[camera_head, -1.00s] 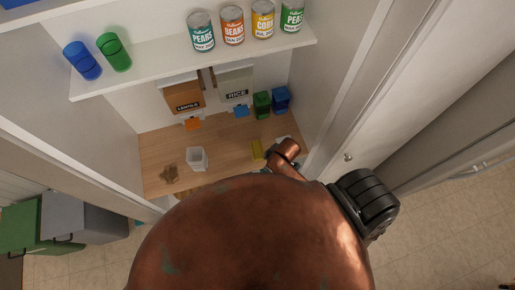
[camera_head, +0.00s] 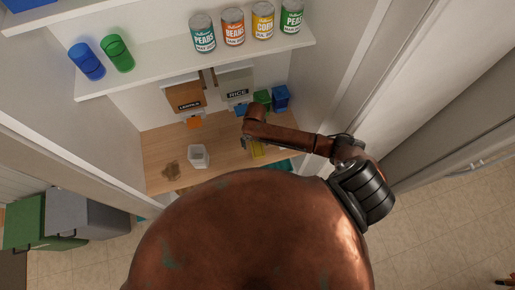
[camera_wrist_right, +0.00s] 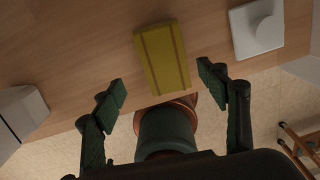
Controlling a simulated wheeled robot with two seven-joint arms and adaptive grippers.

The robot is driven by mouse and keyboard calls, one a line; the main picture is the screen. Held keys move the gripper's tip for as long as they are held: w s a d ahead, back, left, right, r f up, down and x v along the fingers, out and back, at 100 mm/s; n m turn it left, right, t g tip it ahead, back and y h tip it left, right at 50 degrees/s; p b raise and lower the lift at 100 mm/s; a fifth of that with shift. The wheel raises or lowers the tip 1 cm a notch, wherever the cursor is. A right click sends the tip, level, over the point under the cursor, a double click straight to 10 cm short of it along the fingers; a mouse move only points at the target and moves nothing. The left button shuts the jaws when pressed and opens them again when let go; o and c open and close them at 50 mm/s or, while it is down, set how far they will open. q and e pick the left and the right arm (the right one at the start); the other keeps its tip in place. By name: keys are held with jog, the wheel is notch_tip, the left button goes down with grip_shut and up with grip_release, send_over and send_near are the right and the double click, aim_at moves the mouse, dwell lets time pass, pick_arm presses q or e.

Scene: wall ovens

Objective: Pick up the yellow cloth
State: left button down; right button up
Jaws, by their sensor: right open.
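The yellow cloth (camera_head: 257,149) lies flat on the wooden counter, partly hidden by my right arm in the head view. In the right wrist view the cloth (camera_wrist_right: 162,58) is a folded yellow block with darker stripes, near the counter's edge. My right gripper (camera_wrist_right: 163,84) is open and empty, with one dark green finger to either side of the cloth's near end. In the head view the right gripper (camera_head: 246,144) is small and mostly hidden under my copper arm, beside the cloth. My left gripper is not in view.
Lentils (camera_head: 187,95) and rice (camera_head: 237,84) dispensers hang behind. A white knobbed object (camera_wrist_right: 257,28) sits right of the cloth.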

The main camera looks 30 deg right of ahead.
aim_at(257, 147)
jog(key=f, duration=0.5)
jog(key=shift+d+f, duration=0.3)
jog(key=shift+d, duration=0.1)
jog(key=shift+c, duration=0.4)
jog(key=c, duration=1.1)
